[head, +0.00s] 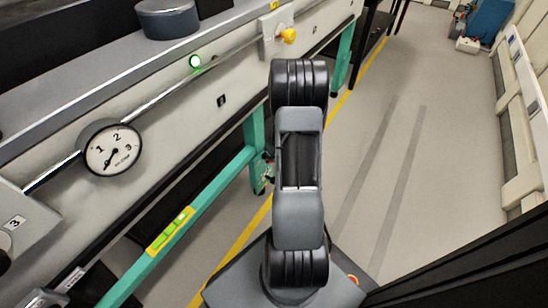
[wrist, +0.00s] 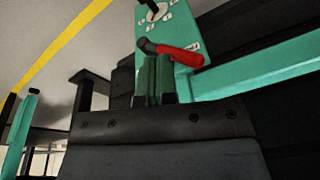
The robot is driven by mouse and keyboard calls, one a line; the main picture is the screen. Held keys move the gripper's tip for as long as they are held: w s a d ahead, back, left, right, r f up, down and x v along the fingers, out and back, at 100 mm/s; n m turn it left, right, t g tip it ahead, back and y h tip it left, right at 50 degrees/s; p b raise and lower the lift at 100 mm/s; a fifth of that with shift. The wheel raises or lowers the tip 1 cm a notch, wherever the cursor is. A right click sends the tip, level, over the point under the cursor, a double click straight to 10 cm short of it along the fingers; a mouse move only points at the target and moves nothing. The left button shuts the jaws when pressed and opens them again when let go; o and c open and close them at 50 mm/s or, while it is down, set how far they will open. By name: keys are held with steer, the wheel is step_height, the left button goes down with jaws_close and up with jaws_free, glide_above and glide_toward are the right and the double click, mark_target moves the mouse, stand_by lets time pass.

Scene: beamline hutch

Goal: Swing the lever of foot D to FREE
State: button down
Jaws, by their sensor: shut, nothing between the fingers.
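In the wrist view a red lever (wrist: 180,54) with a dark pivot end sits on a teal foot plate (wrist: 183,82). It slants down to the right across the plate. A dial with a dark pointer (wrist: 156,11) and small white marks is above it, cut by the top edge. The marks and foot letter are too small to read. My gripper (wrist: 158,60) is shut and empty, its greenish fingers just below the lever's left part; I cannot tell whether they touch it. In the head view my arm hides the gripper and most of the foot.
In the head view a teal frame beam (head: 180,235) with a level vial runs along the bench on the left. The floor (head: 430,150) on the right is clear.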

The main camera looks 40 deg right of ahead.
steer(key=s+r+p, duration=0.4)
steer(key=r+p, duration=0.1)
steer(key=r, duration=0.6)
steer(key=shift+a+r, duration=0.15)
steer(key=shift+r, duration=0.05)
steer(key=shift+r, duration=0.1)
steer(key=s+a+r+p, duration=0.2)
steer(key=a+r+p, duration=0.6)
steer(key=r, duration=0.8)
steer(key=s+a+r+t+p, duration=0.1)
steer(key=s+a+r+p, duration=0.1)
steer(key=a+r+p, duration=0.7)
steer(key=s+a+r+n+p, duration=0.1)
steer(key=s+a+r+p, duration=0.1)
steer(key=a+r+p, duration=0.7)
step_height(320, 180, up, 16)
steer(key=p, duration=0.6)
steer(key=shift+f+h+p, duration=0.15)
steer(key=shift+h+p, duration=0.15)
steer(key=c, duration=1.8)
jaws_free()
steer(key=shift+w, duration=0.1)
steer(key=shift+c, duration=0.2)
